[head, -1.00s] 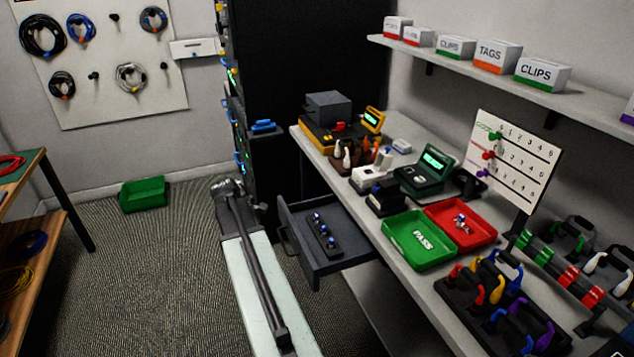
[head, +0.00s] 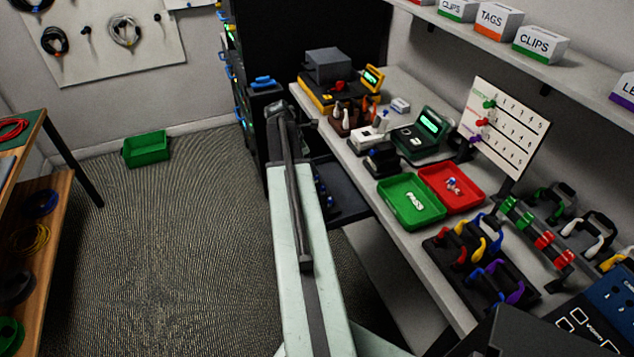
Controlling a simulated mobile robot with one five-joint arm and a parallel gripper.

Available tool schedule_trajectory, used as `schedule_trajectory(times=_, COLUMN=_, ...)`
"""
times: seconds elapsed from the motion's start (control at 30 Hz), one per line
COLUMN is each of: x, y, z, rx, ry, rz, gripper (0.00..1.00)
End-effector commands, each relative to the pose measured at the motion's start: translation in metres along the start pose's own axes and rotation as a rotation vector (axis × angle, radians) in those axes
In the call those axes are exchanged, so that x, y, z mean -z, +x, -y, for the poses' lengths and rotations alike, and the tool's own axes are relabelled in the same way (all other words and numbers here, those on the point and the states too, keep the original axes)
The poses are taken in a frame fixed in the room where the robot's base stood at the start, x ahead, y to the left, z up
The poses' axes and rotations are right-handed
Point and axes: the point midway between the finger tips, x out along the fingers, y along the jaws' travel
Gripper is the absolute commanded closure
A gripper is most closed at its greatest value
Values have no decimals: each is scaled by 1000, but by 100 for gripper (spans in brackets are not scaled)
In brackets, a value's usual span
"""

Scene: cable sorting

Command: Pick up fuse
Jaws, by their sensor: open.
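The open drawer (head: 345,196) under the bench is partly hidden behind my arm. In it a dark holder carries small blue-and-white pieces that look like the fuses (head: 323,197); only their right side shows past my arm. More small pieces in white, blue and red lie in the red tray (head: 468,203) on the bench; I cannot tell if these are fuses. My gripper (head: 288,112) is at the far end of my arm, above and left of the drawer, apart from the fuses. It is open, with nothing visible in it; its fingers are dark and hard to make out.
A green PASS tray (head: 391,192) stands beside the red tray. Testers, a numbered board (head: 505,125) and racks of coloured cables (head: 472,240) crowd the bench. A dark cabinet stands behind my arm. A green bin (head: 146,149) sits on open floor at left.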

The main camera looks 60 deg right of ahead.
Motion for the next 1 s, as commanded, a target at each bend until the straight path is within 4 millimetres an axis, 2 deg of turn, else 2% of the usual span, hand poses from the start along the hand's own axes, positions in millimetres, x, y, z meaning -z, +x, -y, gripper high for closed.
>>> schedule_trajectory(times=0.2, x=5, y=39, z=5, rx=0, ry=1, rz=0, gripper=59)
schedule_trajectory(times=0.3, x=4, y=51, z=4, rx=0, ry=1, rz=0, gripper=59)
schedule_trajectory(times=0.53, x=2, y=48, z=4, rx=0, ry=0, rz=0, gripper=59)
schedule_trajectory(times=0.57, x=2, y=48, z=4, rx=0, ry=0, rz=0, gripper=65)
schedule_trajectory(times=0.6, x=2, y=48, z=4, rx=-1, ry=0, rz=0, gripper=76)
schedule_trajectory(times=0.7, x=2, y=48, z=4, rx=-1, ry=0, rz=0, gripper=100)
schedule_trajectory(times=1.0, x=2, y=47, z=4, rx=-1, ry=-1, rz=0, gripper=100)
